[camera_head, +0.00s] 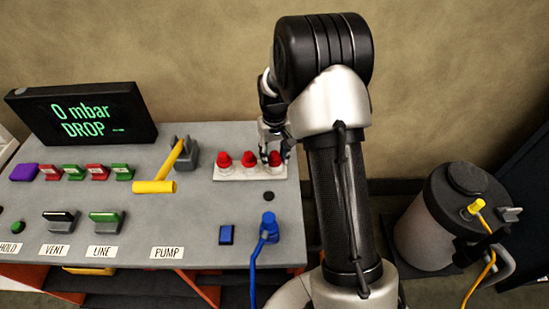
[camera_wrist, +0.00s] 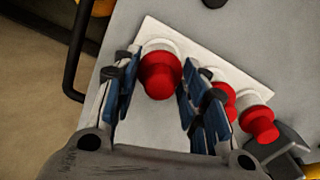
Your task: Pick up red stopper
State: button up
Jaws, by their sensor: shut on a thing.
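Three red stoppers stand in a row on a white plate (camera_head: 236,176) at the right part of the grey bench. My gripper (camera_head: 274,152) comes down from above on the rightmost red stopper (camera_head: 275,160). In the wrist view this red stopper (camera_wrist: 160,78) sits between the blue-padded fingers (camera_wrist: 158,85), and my gripper is shut on it. It is at its white collar on the plate; whether it is lifted at all I cannot tell. The middle stopper (camera_head: 249,159) and left stopper (camera_head: 223,159) stand close by, the middle one partly hidden by a finger in the wrist view.
A yellow-handled lever (camera_head: 172,165) stands left of the plate. A blue plug with cable (camera_head: 268,228) and a blue switch (camera_head: 227,235) lie in front. A display (camera_head: 84,113) reads 0 mbar DROP. A grey canister (camera_head: 430,225) stands right, off the bench.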

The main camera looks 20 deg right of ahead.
aim_at(275, 153)
notch_tip(275, 153, up, 23)
jog(key=p, duration=0.7)
jog(key=shift+p, duration=0.4)
